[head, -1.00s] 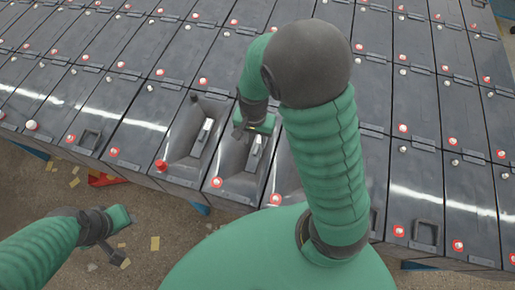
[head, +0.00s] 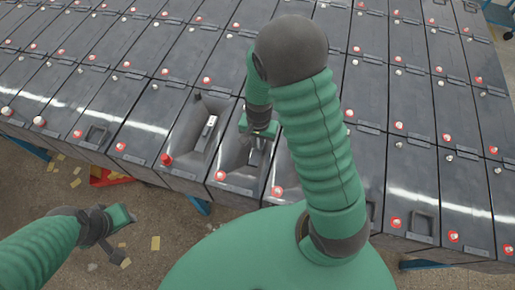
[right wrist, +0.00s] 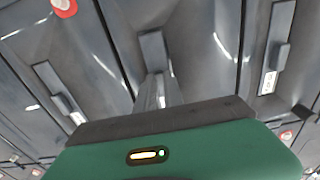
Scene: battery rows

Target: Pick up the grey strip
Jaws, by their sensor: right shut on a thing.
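The grey strip (right wrist: 152,50) lies in the recess of a dark battery case, seen ahead of my right gripper in the right wrist view. My right gripper (right wrist: 157,92) is shut on its near end, which the fingers partly hide. In the head view my right gripper (head: 257,140) points down into the recess, and a little of the grey strip (head: 255,157) shows below it. I cannot tell whether the strip is clear of the battery.
Rows of dark batteries (head: 150,117) with red and white caps stand close together. The recessed battery on the left holds a similar strip (head: 208,130). A red cap (head: 166,159) stands at its front edge. Small yellow scraps lie on the brown floor (head: 50,210).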

